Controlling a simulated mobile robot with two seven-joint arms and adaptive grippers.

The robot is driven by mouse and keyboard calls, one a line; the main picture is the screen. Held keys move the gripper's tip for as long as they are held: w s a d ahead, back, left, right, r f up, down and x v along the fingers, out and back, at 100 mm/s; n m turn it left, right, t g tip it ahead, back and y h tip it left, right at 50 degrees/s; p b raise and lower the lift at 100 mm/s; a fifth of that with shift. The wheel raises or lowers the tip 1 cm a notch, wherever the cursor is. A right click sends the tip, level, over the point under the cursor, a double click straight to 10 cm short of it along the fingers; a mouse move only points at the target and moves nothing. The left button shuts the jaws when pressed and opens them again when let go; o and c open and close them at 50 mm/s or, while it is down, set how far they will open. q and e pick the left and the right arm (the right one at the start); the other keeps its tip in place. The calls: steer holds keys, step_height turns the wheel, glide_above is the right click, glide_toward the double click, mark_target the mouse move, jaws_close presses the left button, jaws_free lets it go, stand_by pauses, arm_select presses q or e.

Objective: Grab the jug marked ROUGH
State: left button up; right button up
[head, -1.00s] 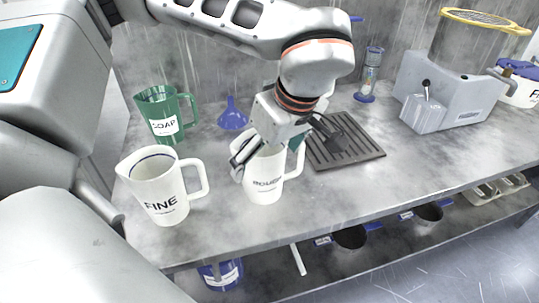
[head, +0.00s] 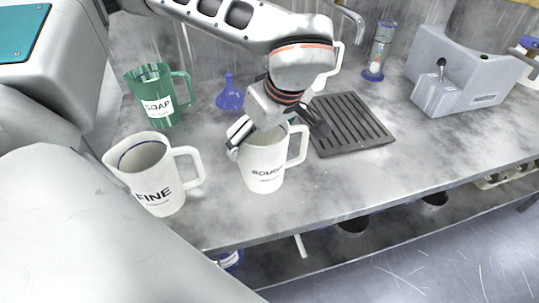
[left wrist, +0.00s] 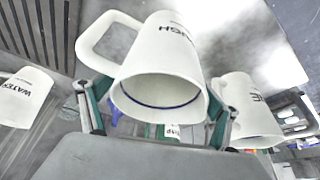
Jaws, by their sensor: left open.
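The white jug marked ROUGH (head: 264,172) stands upright on the grey bench, its handle to the right. In the left wrist view the ROUGH jug (left wrist: 165,52) fills the middle, its round mouth with a blue inner line facing the camera. My left gripper (head: 277,134) is open at the jug's upper part, one finger on each side of it. The wrist view shows the fingers (left wrist: 155,112) on both sides of the mouth; whether they touch the jug I cannot tell. My right gripper is not in view.
The white FINE jug (head: 153,177) stands close on the left. Behind are a green SOAP jug (head: 158,98) and a blue funnel (head: 230,95). A white WATER jug (left wrist: 22,97) is partly hidden by my arm.

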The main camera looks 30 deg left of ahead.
arm_select(q)
steer(key=shift+x, duration=0.8)
steer(key=c, duration=1.2)
steer(key=shift+c, duration=0.2)
